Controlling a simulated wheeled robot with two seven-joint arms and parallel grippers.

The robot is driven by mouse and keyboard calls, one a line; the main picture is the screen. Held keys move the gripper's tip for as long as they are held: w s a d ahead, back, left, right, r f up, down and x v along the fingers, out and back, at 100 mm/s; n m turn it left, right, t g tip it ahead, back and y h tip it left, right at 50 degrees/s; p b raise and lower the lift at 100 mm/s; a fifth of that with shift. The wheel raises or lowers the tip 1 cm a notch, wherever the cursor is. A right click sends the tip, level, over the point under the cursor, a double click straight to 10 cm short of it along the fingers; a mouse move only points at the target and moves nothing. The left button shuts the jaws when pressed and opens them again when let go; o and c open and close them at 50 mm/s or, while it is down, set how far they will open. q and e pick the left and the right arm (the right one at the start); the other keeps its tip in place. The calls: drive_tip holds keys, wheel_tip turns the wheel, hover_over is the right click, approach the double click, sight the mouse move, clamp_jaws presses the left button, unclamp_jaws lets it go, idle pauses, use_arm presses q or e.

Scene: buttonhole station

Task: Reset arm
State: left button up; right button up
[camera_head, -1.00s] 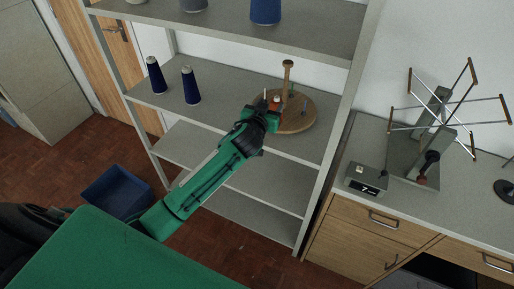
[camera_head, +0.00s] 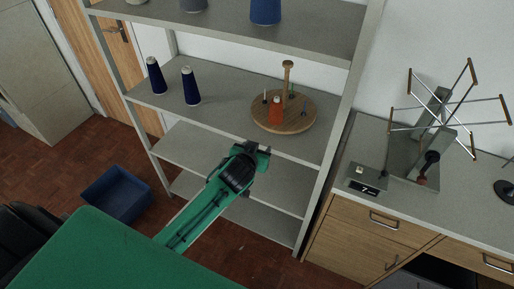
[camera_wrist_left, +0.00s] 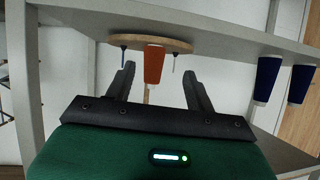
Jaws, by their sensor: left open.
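My left arm comes in from the lower left in the head view. Its gripper (camera_head: 262,152) is in front of the shelf rack, below and in front of the round wooden stand (camera_head: 298,122). In the left wrist view the two dark fingers (camera_wrist_left: 157,88) are spread apart with nothing between them. An orange cone (camera_head: 275,112) stands on the wooden stand, apart from the gripper; it also shows beyond the fingers in the left wrist view (camera_wrist_left: 154,64). My right gripper does not show.
The grey shelf (camera_head: 225,105) also holds two dark blue cones (camera_head: 191,86) (camera_head: 155,75). A blue bin (camera_head: 117,194) stands on the floor at left. At right, a counter (camera_head: 420,215) carries a skein winder (camera_head: 436,110) and a small scale (camera_head: 364,181).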

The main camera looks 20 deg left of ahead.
use_arm(q)
drive_tip(key=shift+f, duration=0.1)
idle(0.3)
